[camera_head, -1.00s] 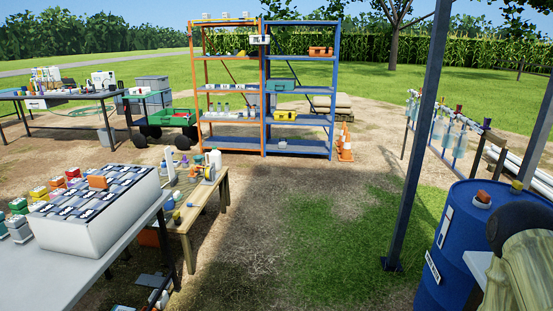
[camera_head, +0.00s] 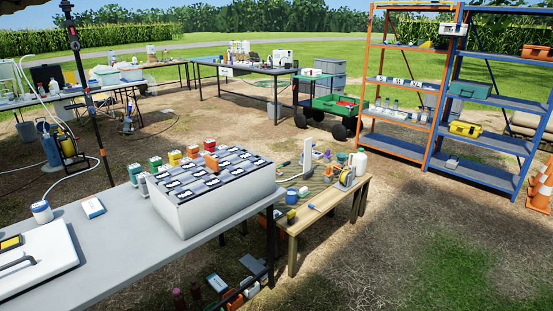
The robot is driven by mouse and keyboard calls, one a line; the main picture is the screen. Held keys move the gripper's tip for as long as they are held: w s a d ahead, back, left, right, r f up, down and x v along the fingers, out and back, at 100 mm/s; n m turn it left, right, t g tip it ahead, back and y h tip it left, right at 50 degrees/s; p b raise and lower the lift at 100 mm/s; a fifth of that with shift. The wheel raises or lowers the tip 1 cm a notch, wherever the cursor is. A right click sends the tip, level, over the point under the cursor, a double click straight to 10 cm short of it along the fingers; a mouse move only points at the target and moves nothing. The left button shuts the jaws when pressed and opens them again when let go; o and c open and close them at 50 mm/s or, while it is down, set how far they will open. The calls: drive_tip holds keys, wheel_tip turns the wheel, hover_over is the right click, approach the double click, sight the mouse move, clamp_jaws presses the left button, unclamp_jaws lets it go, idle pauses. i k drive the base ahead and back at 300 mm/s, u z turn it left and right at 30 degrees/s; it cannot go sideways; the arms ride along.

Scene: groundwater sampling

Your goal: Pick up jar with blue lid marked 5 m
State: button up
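A small jar with a blue lid (camera_head: 41,211) stands upright on the grey table in the left foreground. Any marking on it is too small to read. Small blue items (camera_head: 303,191) also show on the low wooden table, but I cannot tell whether they are jars. Several jars with coloured lids, green, red, yellow and others, stand behind the white box on the grey table, partly hidden by it. My gripper is not in view.
The grey table (camera_head: 120,250) also holds a white box with a gridded top (camera_head: 215,208), a small white packet (camera_head: 93,208) and a white case (camera_head: 38,262). A wooden table (camera_head: 345,208) stands beyond. Orange and blue shelves (camera_head: 480,120) stand at right. Bare ground is clear lower right.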

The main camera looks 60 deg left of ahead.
sight(40, 210)
drive_tip(key=u, duration=3.3)
